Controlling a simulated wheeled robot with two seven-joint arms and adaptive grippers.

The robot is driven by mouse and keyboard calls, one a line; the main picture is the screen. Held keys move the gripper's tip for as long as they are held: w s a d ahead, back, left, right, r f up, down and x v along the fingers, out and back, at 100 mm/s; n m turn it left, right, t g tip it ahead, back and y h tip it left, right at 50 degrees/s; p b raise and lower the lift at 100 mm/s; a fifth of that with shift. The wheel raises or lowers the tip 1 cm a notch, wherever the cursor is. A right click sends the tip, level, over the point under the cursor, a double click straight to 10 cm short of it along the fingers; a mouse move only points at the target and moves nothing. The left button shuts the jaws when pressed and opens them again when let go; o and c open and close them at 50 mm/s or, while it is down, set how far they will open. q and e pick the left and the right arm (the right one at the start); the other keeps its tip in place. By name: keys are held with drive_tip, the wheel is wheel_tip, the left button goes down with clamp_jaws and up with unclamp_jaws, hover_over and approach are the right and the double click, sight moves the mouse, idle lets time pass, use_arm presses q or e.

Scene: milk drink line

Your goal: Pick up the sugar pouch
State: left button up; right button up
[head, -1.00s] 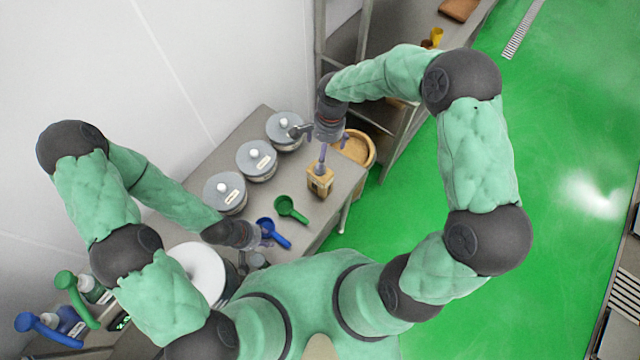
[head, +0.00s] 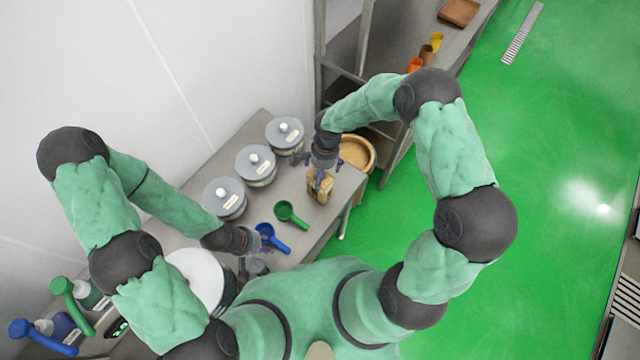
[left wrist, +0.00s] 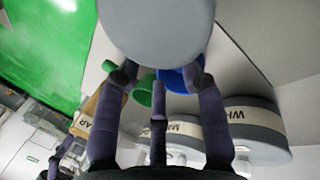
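The sugar pouch (head: 326,192) is a small tan block-like pouch standing on the grey table. My right gripper (head: 320,172) is right above it, with its fingers spread and partly covering the pouch's top; contact cannot be made out. In the left wrist view the pouch (left wrist: 84,122) is at the left, with "AR" readable on its label. My left gripper (head: 255,240) is open near the blue scoop (head: 274,238); its separated fingers show in the left wrist view (left wrist: 160,85). A grey round surface is in front of them there.
Three lidded canisters (head: 256,165) line the wall side of the table. A green scoop (head: 290,214) lies near the pouch. A round wooden-coloured container (head: 358,152) stands behind my right gripper. A white round lid (head: 196,281) is near my left arm. Shelving stands beyond the table.

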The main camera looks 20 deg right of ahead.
drive_tip(key=shift+a+f, duration=0.15)
drive_tip(key=shift+f, duration=1.1)
drive_tip(key=shift+s, duration=0.15)
drive_tip(key=c, duration=1.8)
